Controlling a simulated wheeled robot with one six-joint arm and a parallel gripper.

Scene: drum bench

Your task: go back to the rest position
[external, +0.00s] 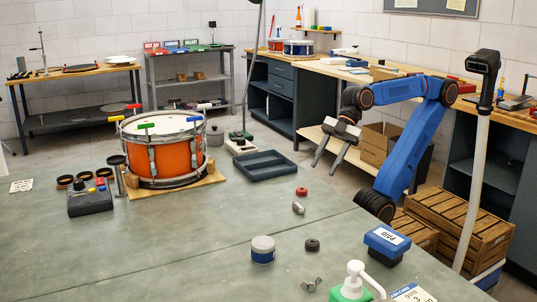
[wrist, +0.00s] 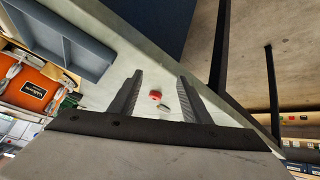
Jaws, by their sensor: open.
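My gripper (external: 337,150) is open and empty, held in the air above the right side of the bench, with its two fingers pointing down and to the left. It also shows in the wrist view (wrist: 158,90), with a clear gap between the fingers. My blue arm reaches in from the right in the external view. In the wrist view a small red ring (wrist: 156,96) shows in the gap between the fingers, well below them on the bench. The same red ring (external: 301,192) lies on the bench in the external view, apart from my gripper.
An orange drum (external: 175,156) stands on a wooden board at the left. An empty dark tray (external: 265,165) lies at the bench's back edge. A metal cylinder (external: 298,208), a jar (external: 263,250), a dark ring (external: 312,244) and a pump bottle (external: 352,284) stand nearer. The middle is free.

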